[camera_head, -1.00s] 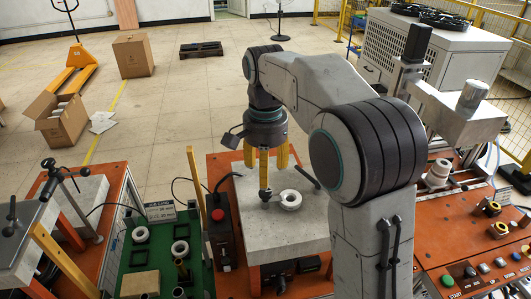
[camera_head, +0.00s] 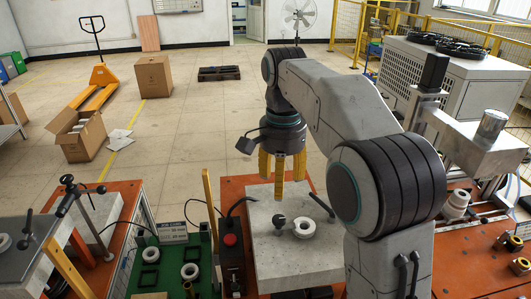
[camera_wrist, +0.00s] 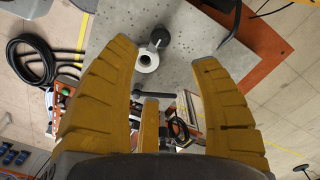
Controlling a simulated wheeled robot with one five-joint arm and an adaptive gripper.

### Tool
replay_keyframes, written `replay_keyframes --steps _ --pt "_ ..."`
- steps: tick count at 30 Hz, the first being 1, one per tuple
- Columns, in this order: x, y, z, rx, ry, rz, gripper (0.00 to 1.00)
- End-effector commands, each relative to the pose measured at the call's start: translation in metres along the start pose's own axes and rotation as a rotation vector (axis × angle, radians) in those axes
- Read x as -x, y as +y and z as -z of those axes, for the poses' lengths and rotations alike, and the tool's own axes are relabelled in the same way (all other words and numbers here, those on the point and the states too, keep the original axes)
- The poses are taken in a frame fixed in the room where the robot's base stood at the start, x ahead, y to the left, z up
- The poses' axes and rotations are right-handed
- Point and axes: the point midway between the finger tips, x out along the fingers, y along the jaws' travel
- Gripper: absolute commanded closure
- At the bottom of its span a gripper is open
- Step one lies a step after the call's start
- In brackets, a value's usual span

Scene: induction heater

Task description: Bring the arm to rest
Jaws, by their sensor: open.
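My gripper (camera_head: 281,170) hangs from my arm above the grey stone plate of the middle station, its yellow fingers pointing down. In the wrist view my gripper (camera_wrist: 160,85) has its fingers spread wide with nothing between them. A white ring (camera_head: 304,228) sits on the grey plate (camera_head: 270,262) below and a little to the right of the fingers. A dark round knob (camera_head: 280,220) stands beside the ring. The ring also shows in the wrist view (camera_wrist: 146,61), beyond the fingertips.
A green tray (camera_head: 205,245) with white rings is left of the plate, by a red button (camera_head: 230,239). A grey bench with a clamp (camera_head: 70,195) stands further left. A press-like machine (camera_head: 490,130) is at right. Cardboard boxes (camera_head: 153,76) and open floor lie behind.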

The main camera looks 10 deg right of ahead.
Motion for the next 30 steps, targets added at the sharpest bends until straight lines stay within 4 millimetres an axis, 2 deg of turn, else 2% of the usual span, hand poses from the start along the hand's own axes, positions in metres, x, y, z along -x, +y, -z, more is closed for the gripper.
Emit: replay_keyframes --steps 7,13,16,19,21,25,30 --pt "0.0 -0.003 0.002 0.107 0.009 0.012 0.43" --pt "-0.001 -0.023 0.017 0.335 0.085 0.086 0.43" --pt "-0.017 -0.028 0.02 0.464 0.106 0.094 0.43" --pt "-0.043 -0.026 0.018 0.586 0.102 0.079 0.43" --pt "-0.061 -0.02 0.014 0.659 0.092 0.066 0.43" --pt "-0.083 0.0 0.0 0.783 0.087 0.055 0.43" --pt "-0.099 0.042 -0.026 0.899 0.098 0.053 0.43"
